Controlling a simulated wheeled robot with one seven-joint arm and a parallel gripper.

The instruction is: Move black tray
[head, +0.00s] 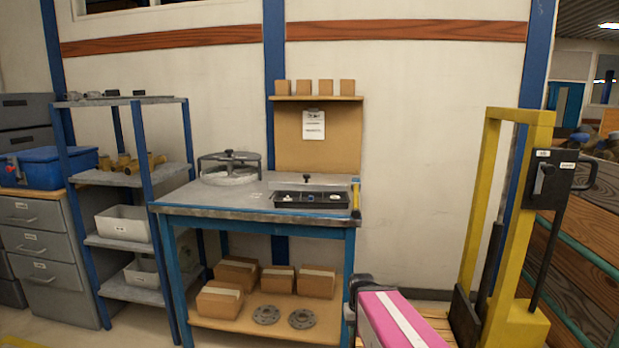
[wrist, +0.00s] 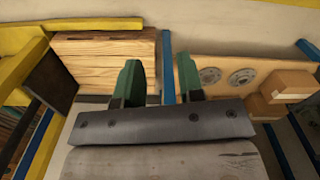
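The black tray (head: 318,206) lies flat on the grey top of the blue workbench (head: 250,217), near its front edge and right of centre. It is shallow and long, and a few small white and blue parts show inside it. The tray is not seen in the wrist view. My gripper (wrist: 160,80) shows in the wrist view with its two green fingers apart and nothing between them. It is away from the tray, with the bench's lower shelf (wrist: 185,70) and a wooden pallet (wrist: 100,62) in its view. I cannot clearly make out the fingers in the head view.
A round grey fixture (head: 229,168) stands left of the tray. A yellow item (head: 356,198) is at the bench's right edge. Cardboard boxes (head: 219,299) and flanges (head: 302,318) are on the lower shelf. A yellow lift (head: 525,230) stands at the right.

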